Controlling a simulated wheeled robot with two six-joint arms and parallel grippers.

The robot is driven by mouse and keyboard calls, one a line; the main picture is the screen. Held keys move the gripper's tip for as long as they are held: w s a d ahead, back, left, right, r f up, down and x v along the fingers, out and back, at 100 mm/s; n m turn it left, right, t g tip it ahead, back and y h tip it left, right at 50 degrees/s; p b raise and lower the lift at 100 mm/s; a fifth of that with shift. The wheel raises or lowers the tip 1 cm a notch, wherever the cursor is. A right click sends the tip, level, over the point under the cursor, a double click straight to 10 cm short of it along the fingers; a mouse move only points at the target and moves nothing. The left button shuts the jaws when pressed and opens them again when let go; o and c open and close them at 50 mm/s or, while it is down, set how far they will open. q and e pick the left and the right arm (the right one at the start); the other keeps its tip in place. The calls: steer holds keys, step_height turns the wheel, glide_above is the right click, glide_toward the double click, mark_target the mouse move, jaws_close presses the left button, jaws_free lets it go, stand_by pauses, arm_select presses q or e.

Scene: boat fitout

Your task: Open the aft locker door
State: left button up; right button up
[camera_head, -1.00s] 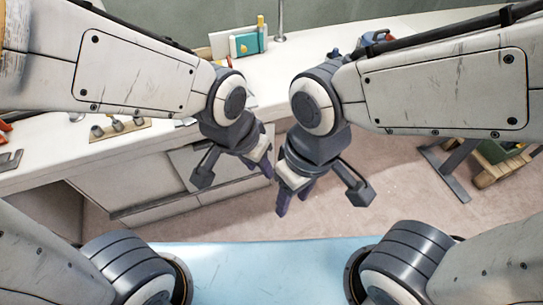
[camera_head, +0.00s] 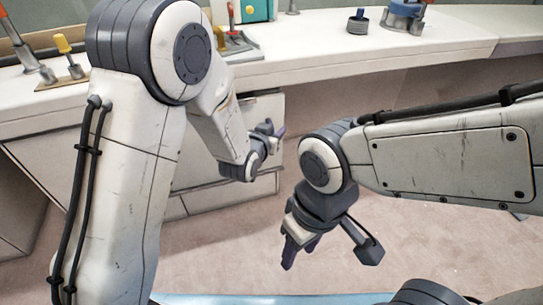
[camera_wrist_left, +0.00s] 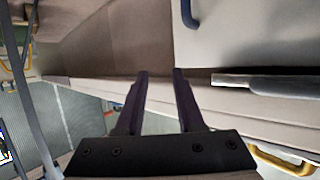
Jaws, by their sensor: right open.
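White locker fronts (camera_head: 265,107) sit under the counter, partly hidden behind my left arm. I cannot tell which one is the aft locker door. My left gripper (camera_head: 275,130) is in front of these fronts, near their right end. In the left wrist view its two dark fingers (camera_wrist_left: 161,74) are apart with nothing between them. That view shows a pale panel (camera_wrist_left: 245,38) with a grey handle (camera_wrist_left: 189,14) at its edge, beyond the fingertips and apart from them. My right gripper (camera_head: 300,253) is open and empty over the floor, away from the lockers.
The white counter (camera_head: 300,62) carries a dark round part (camera_head: 357,22), a blue-grey tool (camera_head: 405,17) and a teal-and-white box (camera_head: 250,10). The left wrist view shows a grey bar (camera_wrist_left: 270,83) and a yellow handle (camera_wrist_left: 283,161). The pinkish floor (camera_head: 420,235) is clear.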

arm_select(q)
steer(key=w+a+f+t+b, duration=0.2)
steer(key=f+b, duration=0.3)
steer(key=f, duration=0.2)
steer(key=w+a+f+t+b, duration=0.2)
steer(key=f+b, duration=0.4)
steer(key=f, duration=0.1)
steer(key=shift+n, duration=0.4)
steer(key=b+x, duration=0.1)
steer(key=x, duration=0.2)
steer(key=b+x, duration=0.2)
steer(key=x, duration=0.2)
steer(key=b+x, duration=0.1)
steer(key=x, duration=0.2)
steer(key=shift+w+d+r, duration=0.15)
steer(key=shift+d+r, duration=0.05)
steer(key=shift+r, duration=0.2)
arm_select(e)
step_height(320, 180, down, 18)
arm_select(q)
jaws_close()
